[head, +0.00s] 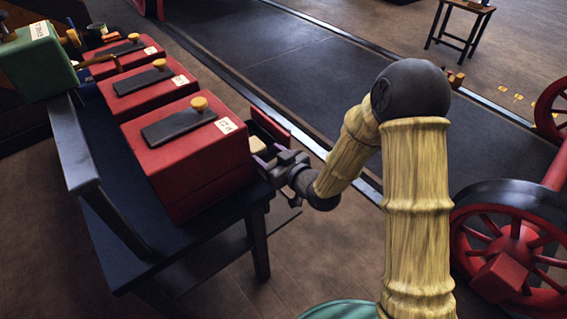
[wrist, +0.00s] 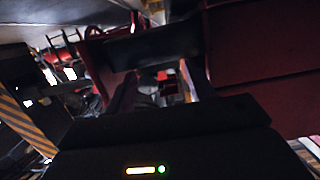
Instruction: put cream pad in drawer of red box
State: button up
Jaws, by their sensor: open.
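The nearest red box (head: 190,150) stands on the dark table, with a black strip and a brass knob on its lid. Its drawer (head: 272,128) is pulled out on the right side, and its red front faces away from the box. The cream pad (head: 257,145) shows as a small pale block at the near end of the drawer. I cannot tell whether it rests on the drawer floor. My gripper (head: 265,160) is open right beside the pad, at the drawer's near side. In the wrist view my gripper (wrist: 158,85) is dark, and the pad cannot be made out.
Two similar red boxes (head: 147,88) (head: 122,55) stand farther back on the table (head: 180,255). A green box (head: 38,62) is at the left. Red spoked wheels (head: 510,245) stand at the right.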

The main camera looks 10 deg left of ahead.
jog(key=v, duration=0.7)
jog(key=shift+r, duration=0.1)
dwell(0.5)
jog(key=s+d+f+m+g+h, duration=0.1)
jog(key=d+m+g+h, duration=0.3)
jog(key=d+h, duration=0.9)
jog(key=s+d+r+m+g+y, duration=0.1)
jog(key=s+d+m, duration=0.4)
jog(key=s+d, duration=0.6)
jog(key=r+g, duration=0.1)
jog(key=g, duration=0.1)
jog(key=shift+s+d+r+m+g, duration=0.15)
jog(key=shift+s+d+m+g, duration=0.15)
jog(key=shift+s+m, duration=0.1)
jog(key=shift+c, duration=0.4)
